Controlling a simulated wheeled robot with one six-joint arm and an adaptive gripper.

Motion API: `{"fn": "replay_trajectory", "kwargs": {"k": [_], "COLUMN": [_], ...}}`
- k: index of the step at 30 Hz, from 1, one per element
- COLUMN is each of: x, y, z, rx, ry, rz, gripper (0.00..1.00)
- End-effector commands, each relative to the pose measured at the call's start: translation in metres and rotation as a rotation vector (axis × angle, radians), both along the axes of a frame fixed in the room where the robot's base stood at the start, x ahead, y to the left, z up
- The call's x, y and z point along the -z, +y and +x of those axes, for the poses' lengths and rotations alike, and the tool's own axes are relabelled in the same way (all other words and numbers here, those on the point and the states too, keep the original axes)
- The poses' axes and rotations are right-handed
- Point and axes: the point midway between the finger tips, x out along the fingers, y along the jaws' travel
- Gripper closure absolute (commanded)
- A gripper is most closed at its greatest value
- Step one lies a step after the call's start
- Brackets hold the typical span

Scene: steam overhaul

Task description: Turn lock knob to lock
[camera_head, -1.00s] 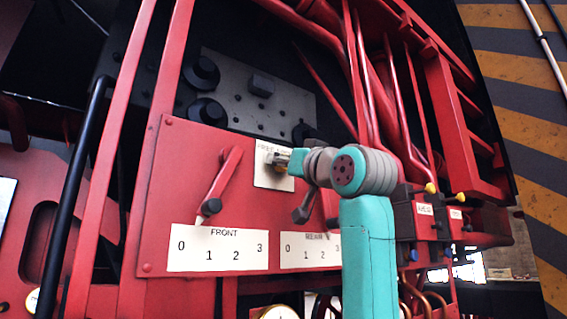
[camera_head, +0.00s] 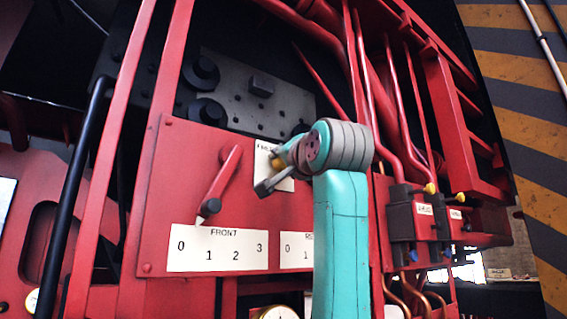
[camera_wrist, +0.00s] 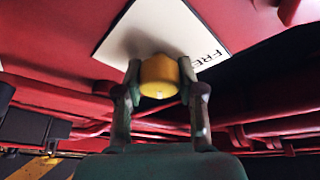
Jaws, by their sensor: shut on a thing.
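The lock knob (camera_wrist: 159,76) is a yellow knob on a white label plate (camera_wrist: 200,30) on the red panel. In the wrist view my gripper (camera_wrist: 160,84) has one finger on each side of the knob and is shut on it. The plate's lettering is only partly readable and looks turned over in this view. In the head view the white plate (camera_head: 264,160) is partly covered by my gripper (camera_head: 277,160) and wrist. Only a bit of yellow shows there between the fingers.
A red lever (camera_head: 220,185) stands left of the plate, above a FRONT scale (camera_head: 217,249) marked 0 to 3. A second scale (camera_head: 296,250) is partly hidden by my arm. Black valve boxes with yellow knobs (camera_head: 430,189) are at right, near red pipes.

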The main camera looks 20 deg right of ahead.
Motion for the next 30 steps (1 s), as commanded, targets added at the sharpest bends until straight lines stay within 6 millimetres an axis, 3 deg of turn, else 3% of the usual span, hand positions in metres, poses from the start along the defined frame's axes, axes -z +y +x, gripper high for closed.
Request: {"fn": "replay_trajectory", "kwargs": {"k": [17,18,20,30], "x": [0.0013,0.0013,0.0012,0.0007], "y": [-0.0004,-0.0004,-0.0004,-0.0002], "z": [0.0008,0.0008,0.0007,-0.0012], "rx": [0.001,0.001,0.001,-0.001], "ry": [0.012,0.012,0.012,0.009], "rz": [0.026,0.026,0.026,0.026], "gripper": [0.97,0.52,0.37,0.37]}}
